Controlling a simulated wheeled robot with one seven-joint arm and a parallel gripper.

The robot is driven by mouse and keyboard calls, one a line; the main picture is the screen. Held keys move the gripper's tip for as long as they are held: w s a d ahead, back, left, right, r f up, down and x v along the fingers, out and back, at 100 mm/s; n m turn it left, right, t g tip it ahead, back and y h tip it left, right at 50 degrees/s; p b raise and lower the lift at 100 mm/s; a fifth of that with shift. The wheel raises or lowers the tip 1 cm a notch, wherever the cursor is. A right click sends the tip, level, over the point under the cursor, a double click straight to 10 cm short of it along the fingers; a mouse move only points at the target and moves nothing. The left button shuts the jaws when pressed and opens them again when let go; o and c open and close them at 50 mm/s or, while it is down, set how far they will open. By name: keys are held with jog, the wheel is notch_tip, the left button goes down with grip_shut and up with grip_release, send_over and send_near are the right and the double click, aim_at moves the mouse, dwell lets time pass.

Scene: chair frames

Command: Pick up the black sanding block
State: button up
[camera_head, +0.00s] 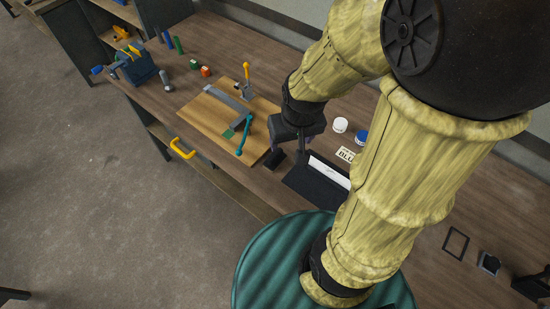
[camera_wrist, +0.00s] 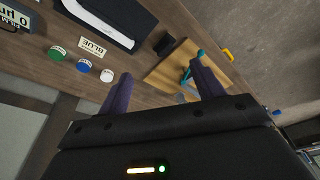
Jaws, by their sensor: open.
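A small black block (camera_head: 274,159), which looks like the sanding block, lies on the brown workbench (camera_head: 225,52) between the wooden board and a black tray. In the wrist view the black block (camera_wrist: 164,44) shows beyond my fingers, between the tray and the board. My gripper (camera_head: 290,146) is above the bench, close to the block in the head view and apart from it. In the wrist view my gripper (camera_wrist: 163,86) has its two purple fingers wide apart with nothing between them. My arm hides part of the bench in the head view.
A wooden board (camera_head: 203,112) holds a grey bar and teal and yellow-handled tools. The black tray (camera_head: 305,184) holds a white sheet. White (camera_head: 340,125) and blue (camera_head: 362,137) round pots and a label card (camera_head: 346,154) stand nearby.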

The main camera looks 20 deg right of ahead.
jog(key=o, duration=0.5)
jog(key=shift+w+f, duration=0.15)
jog(key=w+f+n+g+b, duration=0.1)
jog(key=w+f+n+b, duration=0.1)
jog(key=w+f+b, duration=0.1)
jog(key=w+f+n+b, duration=0.2)
jog(key=w+f+b, duration=0.1)
jog(key=w, duration=0.2)
jog(key=w+f+n+g+b, duration=0.1)
jog(key=w+f+n+b, duration=0.2)
jog(key=w+f+b, duration=0.1)
jog(key=shift+w+a+g, duration=0.25)
jog(key=shift+w+g, duration=0.05)
jog(key=shift+w, duration=0.4)
jog(key=p, duration=0.2)
send_near(274, 155)
notch_tip(274, 155, down, 5)
jog(key=shift+f, duration=0.1)
